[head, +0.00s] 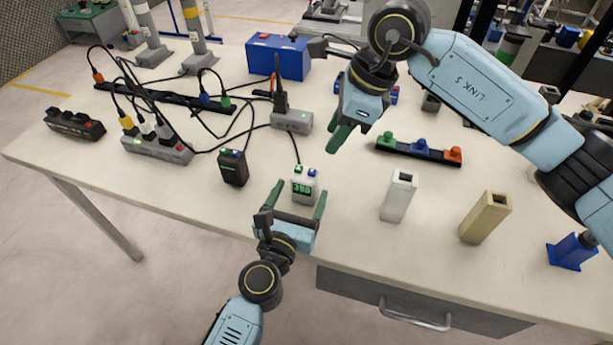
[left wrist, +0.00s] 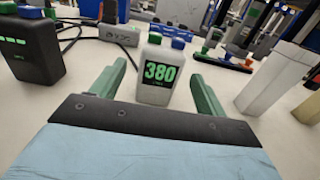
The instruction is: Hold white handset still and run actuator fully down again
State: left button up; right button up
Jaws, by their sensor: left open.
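The white handset (head: 304,187) stands upright near the table's front edge, with a green and a blue button on top. In the left wrist view the handset (left wrist: 158,72) shows a green 380 on its dark display. My left gripper (head: 301,190) is open, with one green finger on each side of the handset; gaps show on both sides. My right gripper (head: 335,141) hangs above the table, behind and right of the handset, clear of its buttons. Its finger gap is not clear. A cable runs back from the handset to a grey box (head: 292,121); I cannot tell for sure which thing is the actuator.
A black handset (head: 233,168) stands left of the white one. White (head: 399,196) and tan (head: 485,217) hollow posts stand to the right. A strip with coloured knobs (head: 419,151) lies behind them. Cables and power strips (head: 157,147) crowd the left.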

aim_at(308, 176)
pick_arm(q)
jog(key=x, duration=0.6)
jog(key=c, duration=1.1)
jog(key=shift+c, duration=0.2)
pick_arm(e)
grip_shut()
dwell(0.8)
